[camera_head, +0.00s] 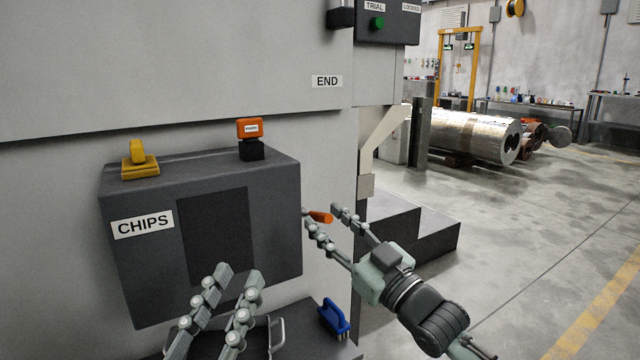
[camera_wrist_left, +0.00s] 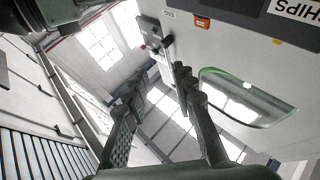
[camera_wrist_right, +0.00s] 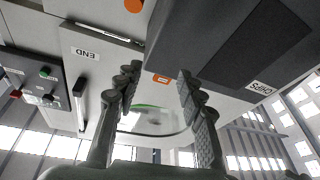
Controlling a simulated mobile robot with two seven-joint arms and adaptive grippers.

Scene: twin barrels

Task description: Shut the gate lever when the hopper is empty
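The grey box marked CHIPS (camera_head: 285,215), apparently the hopper, is fixed to the machine wall and has a dark front window (camera_head: 218,235). I cannot tell whether anything is inside. An orange handle (camera_head: 320,216), apparently the gate lever, sticks out by the box's right side; a round orange end shows at the top of the right wrist view (camera_wrist_right: 133,5). My right gripper (camera_head: 322,214) is open with its fingertips close to the handle; contact is unclear. My left gripper (camera_head: 240,272) is open and empty in front of the box's lower part.
A yellow piece (camera_head: 140,165) and an orange labelled block (camera_head: 250,128) sit on the box. A blue brush (camera_head: 334,318) and a metal handle (camera_head: 277,334) are below it. Dark steps (camera_head: 425,235) stand to the right. A control panel (camera_head: 388,25) is above. Floor at right is free.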

